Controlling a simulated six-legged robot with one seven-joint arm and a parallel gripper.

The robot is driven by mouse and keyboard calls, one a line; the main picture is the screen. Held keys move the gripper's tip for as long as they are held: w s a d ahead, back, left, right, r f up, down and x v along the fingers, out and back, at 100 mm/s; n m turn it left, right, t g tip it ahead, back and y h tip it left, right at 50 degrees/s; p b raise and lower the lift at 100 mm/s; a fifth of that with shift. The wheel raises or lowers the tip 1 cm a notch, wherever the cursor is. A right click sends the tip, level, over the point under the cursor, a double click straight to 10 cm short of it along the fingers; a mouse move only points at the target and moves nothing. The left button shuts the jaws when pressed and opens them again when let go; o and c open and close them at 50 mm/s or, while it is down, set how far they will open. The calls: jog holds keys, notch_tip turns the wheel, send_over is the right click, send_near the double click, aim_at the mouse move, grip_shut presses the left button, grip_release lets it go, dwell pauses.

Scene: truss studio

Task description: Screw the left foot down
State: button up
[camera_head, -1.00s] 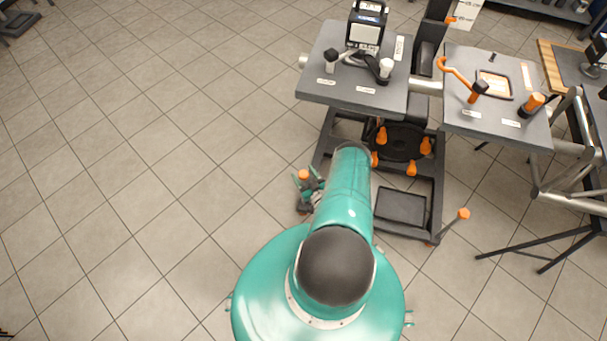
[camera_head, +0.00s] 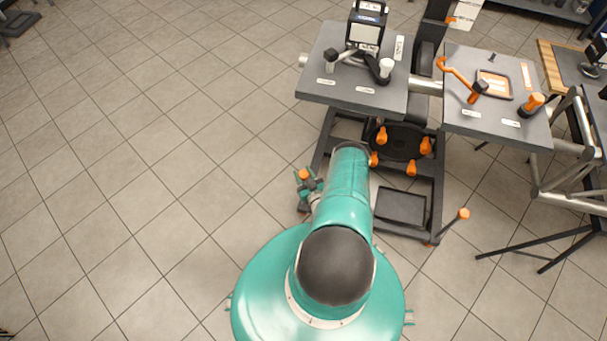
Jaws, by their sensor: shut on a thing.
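The left foot's orange knob (camera_head: 303,174) shows at the lower left corner of the dark stand frame (camera_head: 319,150). My gripper (camera_head: 305,181) is at this knob, with its teal fingers around it, and it is shut on the knob. The foot's lower end and its contact with the floor are hidden by my gripper and arm. A second orange knob (camera_head: 463,213) on a slanted rod stands at the right front corner of the frame.
A grey tray table (camera_head: 330,92) with a screen device overhangs the frame, and a second one (camera_head: 500,125) stands to its right. A black round plate (camera_head: 402,143) with orange knobs sits inside the frame. The tiled floor (camera_head: 130,170) at left is clear.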

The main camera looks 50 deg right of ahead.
jog(key=m+g+h, duration=0.3)
jog(key=m+h, duration=0.1)
jog(key=h, duration=0.1)
jog(key=shift+w+a, duration=0.1)
jog(key=m+g+h, duration=0.3)
jog(key=g, duration=0.1)
jog(key=shift+w+m+g+h, duration=0.1)
jog(key=shift+m+g+h, duration=0.2)
jog(key=shift+h, duration=0.1)
jog(key=m+g+h, duration=0.1)
jog(key=m+g, duration=0.2)
jog(key=g, duration=0.1)
jog(key=m+g+h, duration=0.1)
jog(key=m+g, duration=0.1)
jog(key=g, duration=0.2)
jog(key=shift+r+m+g, duration=0.1)
jog(key=shift+m+g, duration=0.2)
jog(key=shift+m, duration=0.1)
jog(key=shift+m+g, duration=0.5)
jog(key=shift+g, duration=0.3)
jog(key=shift+m+g, duration=0.3)
jog(key=shift+g, duration=0.2)
jog(key=shift+d, duration=0.2)
jog(key=o, duration=1)
jog(key=shift+c, duration=0.2)
jog(key=shift+a, duration=0.1)
